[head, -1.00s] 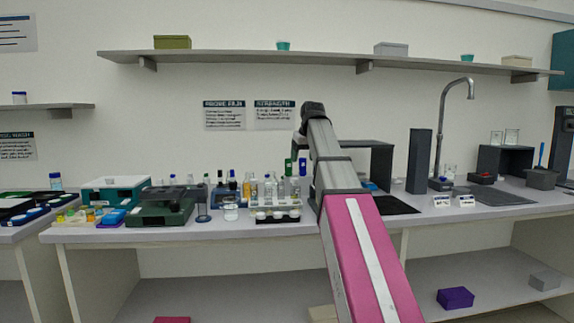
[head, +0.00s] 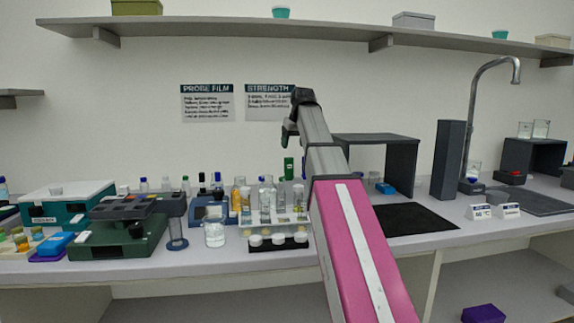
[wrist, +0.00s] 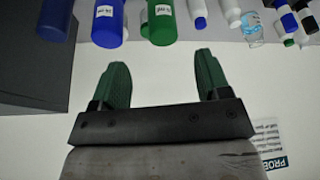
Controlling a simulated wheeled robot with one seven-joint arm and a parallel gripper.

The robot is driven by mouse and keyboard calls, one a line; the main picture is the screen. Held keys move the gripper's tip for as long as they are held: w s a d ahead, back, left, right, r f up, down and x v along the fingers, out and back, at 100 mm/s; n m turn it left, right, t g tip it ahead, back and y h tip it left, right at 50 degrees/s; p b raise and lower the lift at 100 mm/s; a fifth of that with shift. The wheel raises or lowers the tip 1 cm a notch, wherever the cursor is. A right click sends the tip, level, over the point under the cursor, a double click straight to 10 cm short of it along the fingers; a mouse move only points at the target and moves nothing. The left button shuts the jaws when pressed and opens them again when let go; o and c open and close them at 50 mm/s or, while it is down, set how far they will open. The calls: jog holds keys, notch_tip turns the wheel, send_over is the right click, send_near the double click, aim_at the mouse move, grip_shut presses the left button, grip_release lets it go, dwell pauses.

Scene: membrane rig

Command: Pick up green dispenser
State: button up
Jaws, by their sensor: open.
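In the wrist view my gripper (wrist: 163,82) is open, with its two green fingers apart and nothing between them. The green dispenser (wrist: 160,22) is a green cylinder with a small white label. It stands just beyond the fingertips at the top of the wrist view, roughly in line with the gap and cut off by the frame edge. In the head view the green dispenser (head: 289,168) shows at the back of the bench, just left of my arm. My gripper (head: 288,133) appears there partly behind my wrist, above the bench, and its finger state is unclear in that view.
Two blue bottles (wrist: 108,25) stand left of the green one. White-bodied bottles (wrist: 198,14) stand to its right. A dark box-shaped stand (head: 376,139) is right of my arm. A glassware rack (head: 277,242) sits in front of the dispenser. A wall shelf (head: 300,30) runs above.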

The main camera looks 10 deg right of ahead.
aim_at(289, 165)
jog(key=x, duration=0.5)
jog(key=shift+w+f, duration=0.15)
jog(key=shift+f, duration=0.1)
jog(key=shift+x, duration=2.6)
jog(key=shift+a, duration=0.2)
jog(key=c, duration=0.9)
